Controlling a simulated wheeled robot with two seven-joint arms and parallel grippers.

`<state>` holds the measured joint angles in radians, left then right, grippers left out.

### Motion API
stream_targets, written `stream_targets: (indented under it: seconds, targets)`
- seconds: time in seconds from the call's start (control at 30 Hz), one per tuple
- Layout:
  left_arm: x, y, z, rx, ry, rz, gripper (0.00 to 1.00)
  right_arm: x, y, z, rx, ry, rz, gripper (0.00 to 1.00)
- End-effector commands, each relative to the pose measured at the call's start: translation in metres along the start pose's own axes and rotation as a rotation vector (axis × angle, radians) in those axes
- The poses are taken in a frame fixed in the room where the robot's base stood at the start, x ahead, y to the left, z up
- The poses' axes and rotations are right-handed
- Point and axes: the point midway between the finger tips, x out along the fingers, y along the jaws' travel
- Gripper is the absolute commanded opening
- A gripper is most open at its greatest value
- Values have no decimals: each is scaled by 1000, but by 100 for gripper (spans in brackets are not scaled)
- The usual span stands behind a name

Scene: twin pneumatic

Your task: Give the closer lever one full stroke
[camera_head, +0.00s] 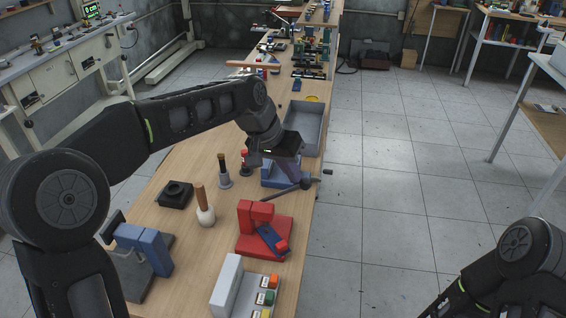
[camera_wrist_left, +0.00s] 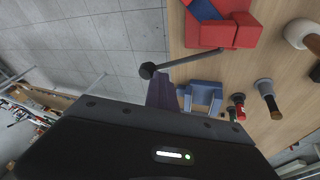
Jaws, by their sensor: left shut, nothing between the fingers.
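A blue block-like device (camera_head: 272,176) stands near the table's right edge, partly hidden under my left gripper (camera_head: 268,160). It also shows in the left wrist view (camera_wrist_left: 204,98). A grey lever rod (camera_head: 289,189) with a black ball knob (camera_wrist_left: 147,70) lies between this device and a red device (camera_head: 262,238) with a blue part, nearer to me. The knob points out past the table edge. My left gripper is shut and empty, close above the blue device. In the left wrist view its fingers (camera_wrist_left: 164,90) are just short of the knob, with no contact visible. My right gripper is out of view.
A grey tray (camera_head: 304,122) stands beyond the blue device. A button box (camera_head: 245,290) is nearest. The floor right of the table is clear.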

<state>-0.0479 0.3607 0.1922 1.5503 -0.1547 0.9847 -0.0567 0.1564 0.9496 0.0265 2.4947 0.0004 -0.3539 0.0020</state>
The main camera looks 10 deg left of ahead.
Motion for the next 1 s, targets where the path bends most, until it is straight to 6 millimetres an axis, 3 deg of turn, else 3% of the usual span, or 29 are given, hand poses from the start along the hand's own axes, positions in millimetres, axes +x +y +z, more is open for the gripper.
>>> stream_targets:
  seconds: [0.23,0.5,0.8,1.0]
  targets:
    - [25,21,1,63,-70,-184,0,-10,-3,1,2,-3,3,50]
    - [63,32,8,128,-153,-418,0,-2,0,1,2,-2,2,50]
    - [95,33,16,119,-150,-411,0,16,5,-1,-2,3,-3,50]
    - [106,33,18,118,-149,-410,0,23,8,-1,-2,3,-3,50]
